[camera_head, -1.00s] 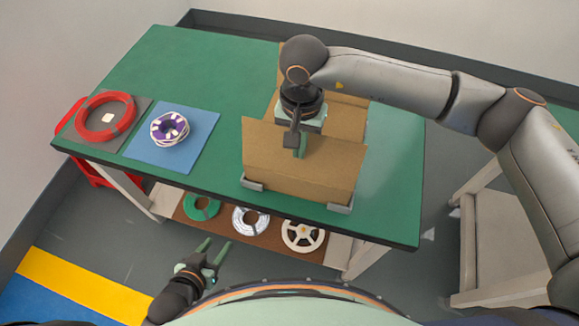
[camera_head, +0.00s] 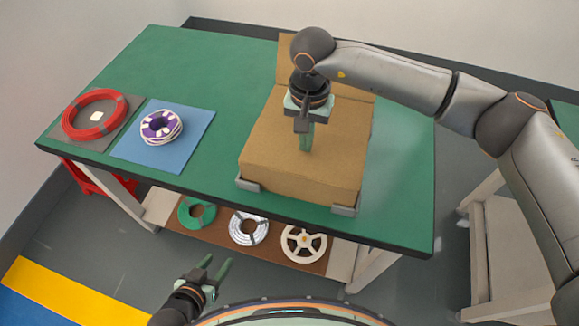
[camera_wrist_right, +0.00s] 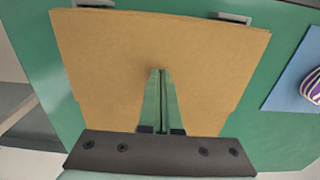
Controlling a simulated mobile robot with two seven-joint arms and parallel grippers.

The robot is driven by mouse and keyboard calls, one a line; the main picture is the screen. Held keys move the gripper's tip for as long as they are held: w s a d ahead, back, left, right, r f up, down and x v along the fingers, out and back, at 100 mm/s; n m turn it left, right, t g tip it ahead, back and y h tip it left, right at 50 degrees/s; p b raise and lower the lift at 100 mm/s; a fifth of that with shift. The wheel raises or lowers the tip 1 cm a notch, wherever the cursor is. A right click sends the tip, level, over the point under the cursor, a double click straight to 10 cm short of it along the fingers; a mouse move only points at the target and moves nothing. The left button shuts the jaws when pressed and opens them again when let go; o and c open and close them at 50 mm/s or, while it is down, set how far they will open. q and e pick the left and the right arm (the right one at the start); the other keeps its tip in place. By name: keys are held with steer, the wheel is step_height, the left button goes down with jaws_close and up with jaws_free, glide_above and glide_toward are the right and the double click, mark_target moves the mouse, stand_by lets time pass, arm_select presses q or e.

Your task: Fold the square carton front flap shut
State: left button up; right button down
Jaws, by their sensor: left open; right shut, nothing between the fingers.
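The brown cardboard carton (camera_head: 300,181) stands near the front edge of the green table. Its front flap (camera_head: 275,135) lies folded down over the top. A back flap (camera_head: 290,62) stands up at the far side, partly hidden behind my right arm. My right gripper (camera_head: 305,148) is shut and empty, its fingers pointing down at the flap. In the right wrist view, the gripper (camera_wrist_right: 159,72) is over the middle of the flat cardboard (camera_wrist_right: 110,65); I cannot tell whether the tips touch it. My left gripper (camera_head: 215,265) is open and empty, low in front of the table.
Grey corner brackets (camera_head: 249,184) hold the carton's front corners. A red cable coil (camera_head: 77,122) on a grey mat and a purple-white spool (camera_head: 160,128) on a blue mat (camera_head: 192,145) sit left. Several spools and coils lie on the lower shelf. The table's back left is clear.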

steer(key=shift+r+p, duration=0.3)
steer(key=shift+r, duration=0.15)
step_height(320, 180, up, 9)
steer(key=p, duration=0.4)
stand_by(1.2)
